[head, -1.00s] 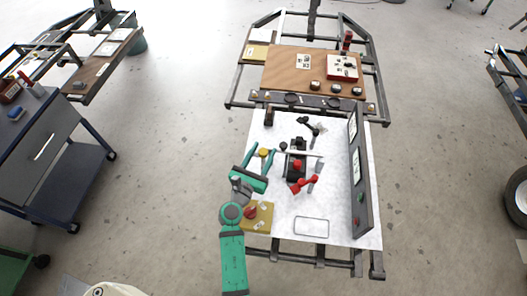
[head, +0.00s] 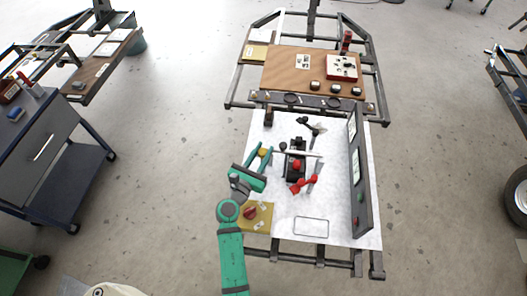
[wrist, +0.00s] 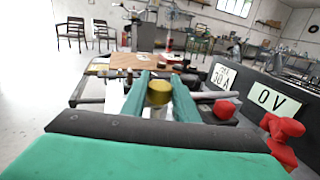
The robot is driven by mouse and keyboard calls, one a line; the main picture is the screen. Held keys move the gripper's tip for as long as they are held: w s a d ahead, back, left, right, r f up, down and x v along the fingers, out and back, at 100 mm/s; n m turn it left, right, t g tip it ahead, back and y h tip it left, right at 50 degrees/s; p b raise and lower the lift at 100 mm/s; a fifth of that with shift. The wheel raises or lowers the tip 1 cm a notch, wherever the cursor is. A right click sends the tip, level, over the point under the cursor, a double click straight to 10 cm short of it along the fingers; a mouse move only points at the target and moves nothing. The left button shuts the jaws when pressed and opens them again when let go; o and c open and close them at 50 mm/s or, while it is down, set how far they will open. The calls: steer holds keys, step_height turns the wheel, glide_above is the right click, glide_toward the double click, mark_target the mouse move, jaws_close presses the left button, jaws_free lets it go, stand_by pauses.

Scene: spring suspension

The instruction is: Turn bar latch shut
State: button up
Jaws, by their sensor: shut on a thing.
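My gripper (head: 260,156) has its teal fingers closed around a round yellow knob (wrist: 159,93), at the left side of the white board (head: 285,218). The yellow knob also shows between the fingertips in the head view (head: 264,152). To the right of my gripper, a black fixture (head: 294,168) carries a red knob (head: 297,164), a red handle (head: 303,185) and a thin grey bar (head: 307,154). In the wrist view the grey bar (wrist: 205,96) lies right of the fingers. What the yellow knob is fixed to is hidden, so I cannot tell the latch's angle.
A dark upright panel (head: 359,180) with labels stands along the right of the board. A black lever (head: 312,125) is behind the fixture. A yellow plate (head: 262,216) with a red knob lies close to my arm. The board's front middle is mostly clear.

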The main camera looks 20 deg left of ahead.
steer(key=m+h, duration=0.3)
steer(key=h, duration=0.2)
steer(key=shift+a+g, duration=0.15)
steer(key=shift+g, duration=0.25)
steer(key=m+g+h, duration=0.1)
steer(key=m+h, duration=0.1)
steer(key=h, duration=0.1)
steer(key=shift+w+m+g, duration=0.1)
steer(key=shift+m+g, duration=0.2)
steer(key=m+g+h, duration=0.2)
steer(key=h, duration=0.1)
steer(key=m+g+h, duration=0.2)
steer(key=shift+d+m+g+h, duration=0.2)
steer(key=shift+m+g+h, duration=0.1)
steer(key=shift+g+h, duration=0.1)
steer(key=shift+a+m+g+h, duration=0.1)
steer(key=shift+m+g+h, duration=0.85)
steer(key=shift+g, duration=0.55)
steer(key=shift+m, duration=0.25)
steer(key=shift+m+g+h, duration=0.75)
steer(key=shift+m+g, duration=0.95)
steer(key=shift+g, duration=0.9)
